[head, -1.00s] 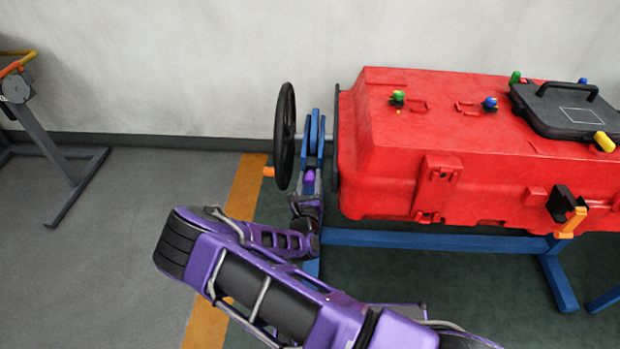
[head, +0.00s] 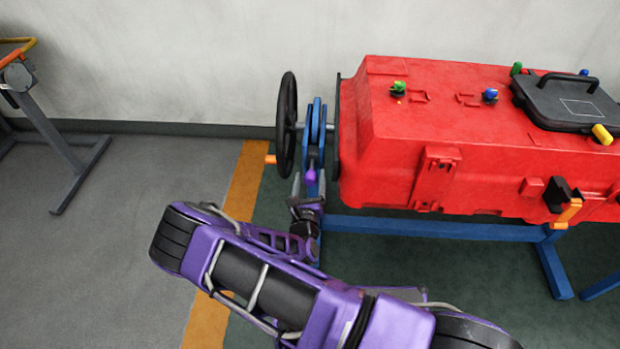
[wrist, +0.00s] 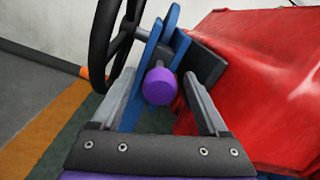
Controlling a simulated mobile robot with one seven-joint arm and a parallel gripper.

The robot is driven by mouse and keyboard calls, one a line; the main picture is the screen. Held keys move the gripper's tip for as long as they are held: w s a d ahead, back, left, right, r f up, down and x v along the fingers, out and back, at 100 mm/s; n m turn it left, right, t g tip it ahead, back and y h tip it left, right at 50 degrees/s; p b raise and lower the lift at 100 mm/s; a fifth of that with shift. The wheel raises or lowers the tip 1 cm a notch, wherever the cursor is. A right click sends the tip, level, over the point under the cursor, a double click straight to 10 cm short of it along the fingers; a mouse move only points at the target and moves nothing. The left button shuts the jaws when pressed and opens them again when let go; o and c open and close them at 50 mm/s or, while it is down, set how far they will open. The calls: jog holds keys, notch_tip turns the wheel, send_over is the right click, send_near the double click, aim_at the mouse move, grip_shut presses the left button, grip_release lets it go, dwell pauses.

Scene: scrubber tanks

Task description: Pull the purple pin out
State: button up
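The purple pin (head: 310,177) sticks out of the blue bracket (head: 316,120) between the black handwheel and the red tank. In the wrist view the pin's round purple head (wrist: 160,86) shows between my two fingers, with a short grey shaft behind it. My gripper (wrist: 162,88) is open, with one finger on each side of the pin head and a visible gap on both sides. In the head view my gripper (head: 309,190) is just below the pin, and the fingers are small there.
The black handwheel (head: 286,125) stands close on the left of the bracket. The red tank (head: 430,140) is close on the right, on a blue stand (head: 430,228). A grey stand (head: 55,150) is at far left.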

jog(key=s+p, duration=0.1)
jog(key=s, duration=1.6)
jog(key=shift+s+a, duration=0.2)
jog(key=shift+a, duration=0.1)
jog(key=shift+r, duration=0.1)
